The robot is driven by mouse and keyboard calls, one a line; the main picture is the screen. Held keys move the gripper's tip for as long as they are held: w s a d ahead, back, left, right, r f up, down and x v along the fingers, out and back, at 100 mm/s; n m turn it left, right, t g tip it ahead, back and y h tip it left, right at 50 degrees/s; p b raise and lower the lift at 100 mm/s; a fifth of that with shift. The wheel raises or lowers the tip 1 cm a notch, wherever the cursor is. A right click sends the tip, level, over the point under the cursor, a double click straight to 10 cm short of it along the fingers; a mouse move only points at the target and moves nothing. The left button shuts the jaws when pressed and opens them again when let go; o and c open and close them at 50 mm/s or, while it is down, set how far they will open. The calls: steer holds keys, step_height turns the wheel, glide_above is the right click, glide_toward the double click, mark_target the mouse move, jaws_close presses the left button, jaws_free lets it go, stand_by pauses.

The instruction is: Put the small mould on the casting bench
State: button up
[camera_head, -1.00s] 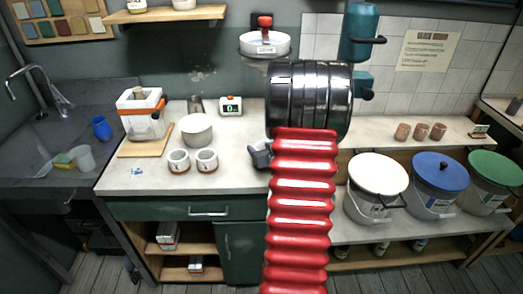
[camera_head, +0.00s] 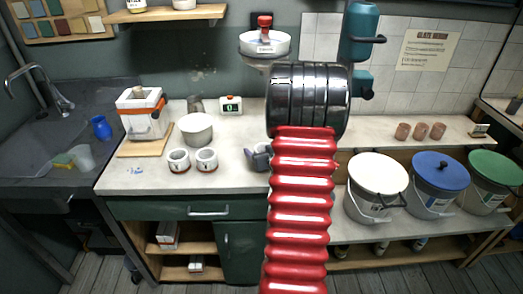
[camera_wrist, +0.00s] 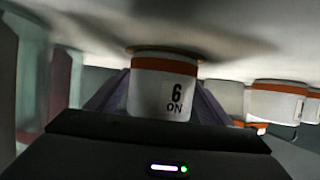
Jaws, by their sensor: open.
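My gripper (camera_head: 258,158) is low over the pale worktop (camera_head: 140,180), partly hidden behind my red arm. In the wrist view, its purple fingers stand open on either side of a white round piece (camera_wrist: 150,92) with an orange band and a printed label with a 6. This piece is mostly hidden in the head view. Whether the fingers touch it is unclear. I cannot tell which thing is the small mould or which surface is the casting bench. A white block with an orange strap (camera_head: 152,122) stands on a wooden board.
Two white cups (camera_head: 179,160) with reddish bases stand left of my gripper, and a white pot (camera_head: 196,129) behind them. Lidded buckets (camera_head: 377,175) stand at the right. A sink (camera_head: 55,130) lies at the left. The worktop's front left is clear.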

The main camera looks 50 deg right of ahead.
steer(key=shift+s+r, duration=0.1)
steer(key=shift+r, duration=0.05)
steer(key=v, duration=1.2)
stand_by(0.7)
steer(key=w+a+r+n+g, duration=0.1)
steer(key=w+a+r, duration=0.15)
steer(key=a, duration=0.35)
steer(key=w+a+r+g+y, duration=0.1)
steer(key=a+r, duration=0.2)
steer(key=a, duration=0.3)
steer(key=w+a+r+n+g, duration=0.1)
steer(key=w+a+r, duration=0.15)
steer(key=a, duration=0.35)
steer(key=s+a+r+n+g+y, duration=0.1)
steer(key=s+a, duration=0.3)
steer(key=a, duration=0.4)
steer(key=s+a+r+n+g+y, duration=0.1)
steer(key=s+a+y, duration=0.2)
steer(key=a, duration=0.5)
steer(key=s+a+r+n+g+y, duration=0.1)
steer(key=s+a+r+n+y, duration=0.1)
steer(key=s+a, duration=0.4)
steer(key=a, duration=0.3)
